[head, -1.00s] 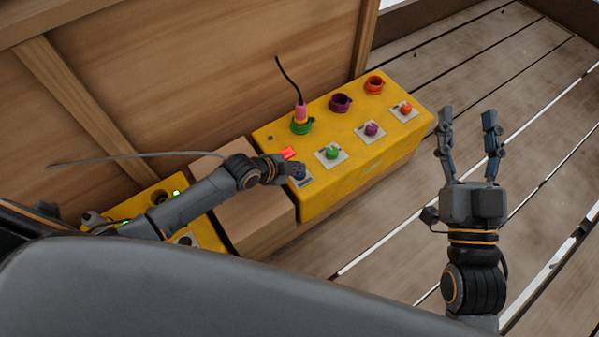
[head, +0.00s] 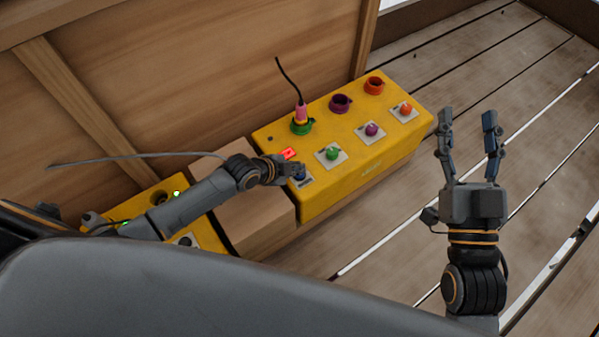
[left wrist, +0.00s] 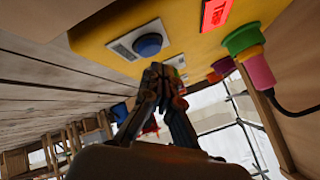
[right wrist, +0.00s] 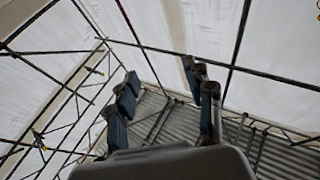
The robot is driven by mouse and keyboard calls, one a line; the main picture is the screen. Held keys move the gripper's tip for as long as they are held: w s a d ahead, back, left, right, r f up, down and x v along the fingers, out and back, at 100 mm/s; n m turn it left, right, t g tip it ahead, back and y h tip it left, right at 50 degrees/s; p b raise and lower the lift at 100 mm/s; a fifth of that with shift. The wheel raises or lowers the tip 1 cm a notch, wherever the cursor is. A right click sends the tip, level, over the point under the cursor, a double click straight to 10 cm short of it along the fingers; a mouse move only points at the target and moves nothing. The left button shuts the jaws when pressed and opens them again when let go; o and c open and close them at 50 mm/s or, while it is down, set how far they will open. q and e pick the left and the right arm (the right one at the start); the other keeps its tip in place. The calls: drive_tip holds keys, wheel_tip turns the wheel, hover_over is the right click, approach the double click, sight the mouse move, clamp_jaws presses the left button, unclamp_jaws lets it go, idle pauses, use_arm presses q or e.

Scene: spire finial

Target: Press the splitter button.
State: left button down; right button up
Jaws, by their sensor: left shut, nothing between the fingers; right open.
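The yellow splitter box (head: 387,140) has a row of coloured sockets, with a row of coloured buttons in front of it. Its blue button (head: 300,180) is at the left end, partly covered by my left gripper (head: 299,170) in the head view. In the left wrist view the blue button (left wrist: 148,44) is clear on its pale labelled plate. My left gripper (left wrist: 158,72) is shut and empty, its tips close beside the button; I cannot tell whether they touch. A red lit display (head: 288,154) sits behind the button. My right gripper (head: 467,120) is open and empty, right of the box.
A pink plug (head: 301,112) with a black cable stands in the green socket (head: 301,127). A second yellow box (head: 205,232) with green lights is at lower left, partly behind my left arm. A wooden wall (head: 200,70) rises behind. Plank floor (head: 400,220) to the right is free.

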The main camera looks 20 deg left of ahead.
use_arm(q)
drive_tip(key=shift+f, duration=0.15)
drive_tip(key=shift+f, duration=0.25)
use_arm(e)
drive_tip(key=shift+s+a+r+t+y, duration=0.1)
drive_tip(key=shift+s+r+t+y, duration=0.2)
drive_tip(key=shift+r, duration=0.3)
